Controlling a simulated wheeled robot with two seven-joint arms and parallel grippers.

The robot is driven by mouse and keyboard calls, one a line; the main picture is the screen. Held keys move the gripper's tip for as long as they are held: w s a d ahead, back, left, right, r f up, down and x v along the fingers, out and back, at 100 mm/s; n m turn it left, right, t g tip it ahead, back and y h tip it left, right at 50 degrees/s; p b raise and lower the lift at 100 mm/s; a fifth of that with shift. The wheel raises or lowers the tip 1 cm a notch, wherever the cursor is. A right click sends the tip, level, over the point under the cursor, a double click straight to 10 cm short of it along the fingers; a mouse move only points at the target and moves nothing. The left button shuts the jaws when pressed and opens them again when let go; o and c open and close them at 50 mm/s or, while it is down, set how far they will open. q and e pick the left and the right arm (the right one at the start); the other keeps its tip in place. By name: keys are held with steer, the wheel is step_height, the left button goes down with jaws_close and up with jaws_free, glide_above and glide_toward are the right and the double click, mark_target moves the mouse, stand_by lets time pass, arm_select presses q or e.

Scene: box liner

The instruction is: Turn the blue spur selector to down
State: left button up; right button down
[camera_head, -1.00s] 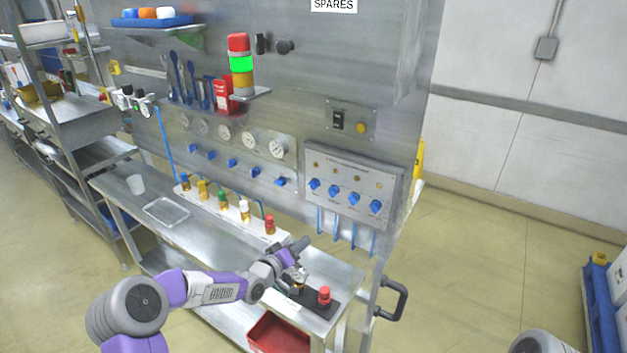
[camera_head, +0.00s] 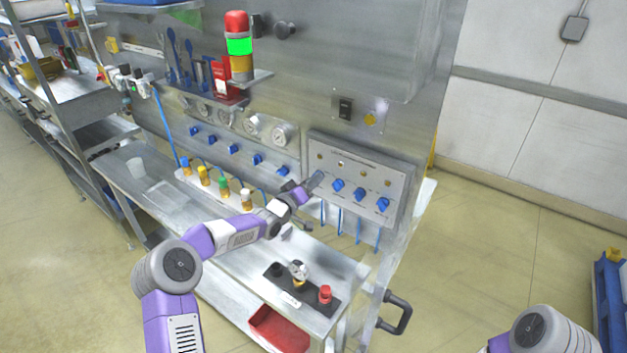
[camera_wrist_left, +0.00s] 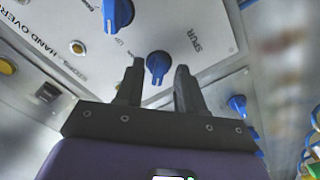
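The spur selector is a blue knob (camera_wrist_left: 158,64) beside the word SPUR on a grey panel (camera_wrist_left: 200,18) in the left wrist view. Its pointer ridge runs roughly along the finger direction; I cannot tell its setting for sure. My left gripper (camera_wrist_left: 160,68) is open, with one fingertip on each side of the knob; contact cannot be told. In the head view the left gripper (camera_head: 314,181) is at the left end of the knob row and hides the spur knob. My right gripper is out of view.
More blue knobs (camera_head: 359,195) sit to the right on the same panel. Blue hoses (camera_head: 340,220) hang below it. A black tray (camera_head: 318,300) with a gauge fitting (camera_head: 298,272) and a red-capped part (camera_head: 325,294) lies on the bench below.

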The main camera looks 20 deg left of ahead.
arm_select(q)
steer(key=shift+w+d, duration=0.2)
steer(key=shift+w, duration=0.15)
steer(key=shift+w, duration=0.1)
jaws_close()
